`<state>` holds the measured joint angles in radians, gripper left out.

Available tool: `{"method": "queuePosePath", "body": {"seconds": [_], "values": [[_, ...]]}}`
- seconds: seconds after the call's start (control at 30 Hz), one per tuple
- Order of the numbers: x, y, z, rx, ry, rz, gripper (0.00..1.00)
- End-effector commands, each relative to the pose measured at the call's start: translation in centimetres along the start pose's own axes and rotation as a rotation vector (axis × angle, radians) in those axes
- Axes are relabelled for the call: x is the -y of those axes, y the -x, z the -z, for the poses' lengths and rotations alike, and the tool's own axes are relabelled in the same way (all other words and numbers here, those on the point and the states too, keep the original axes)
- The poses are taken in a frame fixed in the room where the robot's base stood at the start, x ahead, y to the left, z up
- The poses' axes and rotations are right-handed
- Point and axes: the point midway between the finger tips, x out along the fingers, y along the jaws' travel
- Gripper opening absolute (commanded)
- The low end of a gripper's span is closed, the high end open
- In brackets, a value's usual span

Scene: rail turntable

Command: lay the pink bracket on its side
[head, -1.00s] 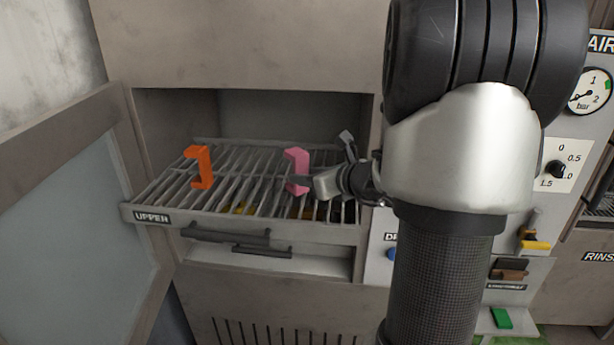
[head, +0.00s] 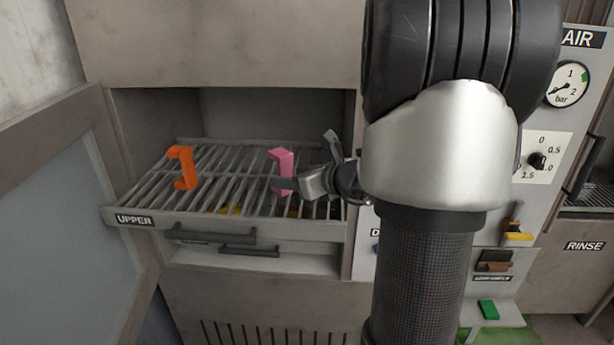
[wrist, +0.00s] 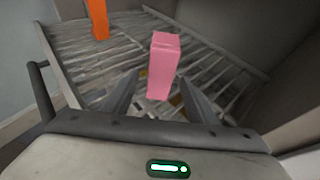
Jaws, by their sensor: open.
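The pink bracket (head: 283,168) stands upright on the slatted upper rack (head: 150,219), toward its right side. My gripper (head: 304,162) is at the right of the bracket, with one finger reaching in front of it in the head view. In the wrist view the pink bracket (wrist: 163,66) stands ahead, between the lines of the two open fingers (wrist: 156,97). The fingers are apart, and I cannot tell whether either touches the bracket. The bracket's lower end is partly hidden by my finger in the head view.
An orange bracket (head: 183,167) stands upright at the left of the rack; it also shows in the wrist view (wrist: 97,18). The cabinet walls enclose the rack's back and sides. An open door (head: 65,200) is at the left. Yellow items lie below the slats.

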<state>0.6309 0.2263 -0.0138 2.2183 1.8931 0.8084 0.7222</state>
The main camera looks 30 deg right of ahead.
Motion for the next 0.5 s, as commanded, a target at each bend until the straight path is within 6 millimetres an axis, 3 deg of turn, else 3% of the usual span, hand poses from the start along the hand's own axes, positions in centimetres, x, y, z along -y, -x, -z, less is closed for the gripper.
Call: {"method": "queuePosePath", "body": {"seconds": [0.17, 0.5], "values": [[0.1, 2.9, -0.2, 0.002, 0.002, 0.004, 0.53], [0.1, 11.3, -0.3, 0.005, 0.002, 0.006, 0.53]]}}
